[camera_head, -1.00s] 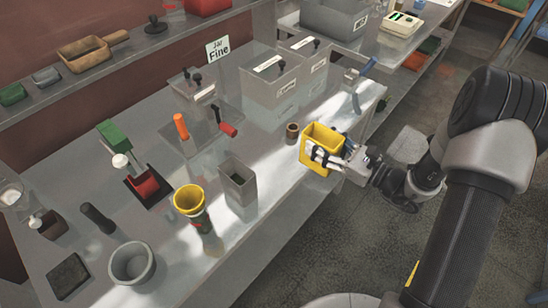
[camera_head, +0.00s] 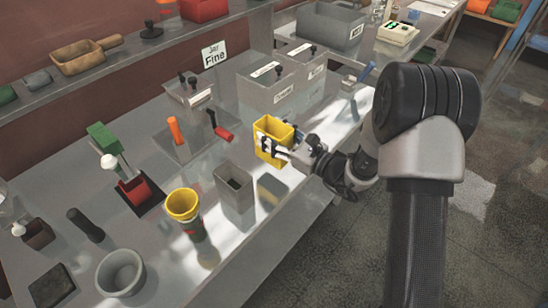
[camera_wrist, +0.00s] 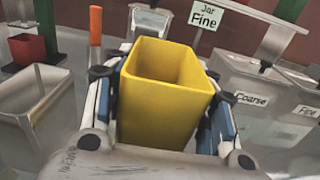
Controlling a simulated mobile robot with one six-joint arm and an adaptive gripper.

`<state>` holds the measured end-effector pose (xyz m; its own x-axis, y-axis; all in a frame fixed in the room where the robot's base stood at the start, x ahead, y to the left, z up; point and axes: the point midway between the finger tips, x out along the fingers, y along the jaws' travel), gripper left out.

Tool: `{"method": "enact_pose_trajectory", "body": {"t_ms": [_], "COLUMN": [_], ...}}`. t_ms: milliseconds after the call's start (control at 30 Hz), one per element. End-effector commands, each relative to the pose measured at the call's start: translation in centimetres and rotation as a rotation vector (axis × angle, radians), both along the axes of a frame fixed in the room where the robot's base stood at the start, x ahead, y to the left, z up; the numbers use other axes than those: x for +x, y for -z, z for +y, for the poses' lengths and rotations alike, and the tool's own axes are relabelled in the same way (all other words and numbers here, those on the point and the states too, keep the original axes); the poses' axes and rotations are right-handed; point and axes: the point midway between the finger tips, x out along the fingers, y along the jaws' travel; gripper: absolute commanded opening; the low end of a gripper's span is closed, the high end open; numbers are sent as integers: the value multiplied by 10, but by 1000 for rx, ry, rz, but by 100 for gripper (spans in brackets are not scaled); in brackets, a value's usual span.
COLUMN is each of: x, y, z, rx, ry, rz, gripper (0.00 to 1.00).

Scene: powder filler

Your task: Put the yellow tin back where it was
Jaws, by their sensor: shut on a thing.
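The yellow tin (camera_head: 272,137) is an open-topped square container, upright and seemingly empty. My gripper (camera_head: 273,147) is shut on it, one finger on each side. The tin is held above the grey bench (camera_head: 262,226), with a yellowish reflection below it. In the wrist view the tin (camera_wrist: 160,100) fills the middle between my gripper's blue-padded fingers (camera_wrist: 168,120). Its base is hidden there.
A grey open tin (camera_head: 235,188) stands just left of the held tin. Lidded grey bins (camera_head: 275,88), one labelled Coarse (camera_wrist: 252,100), stand behind. Bare bench lies in front.

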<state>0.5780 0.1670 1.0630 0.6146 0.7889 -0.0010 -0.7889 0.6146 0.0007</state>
Motion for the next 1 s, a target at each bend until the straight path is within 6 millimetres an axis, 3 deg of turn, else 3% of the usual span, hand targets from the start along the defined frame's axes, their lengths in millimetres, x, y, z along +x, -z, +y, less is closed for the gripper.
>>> {"method": "enact_pose_trajectory", "body": {"t_ms": [33,333,533,967,1000], "x": [0,0,0,0,0], "y": [13,36,67,74,73], "z": [0,0,0,0,0], "rx": [1,1,0,1,0], "ry": [1,0,0,0,0], "rz": [2,-1,0,-2,-1], "gripper": [23,23,23,23,54]}}
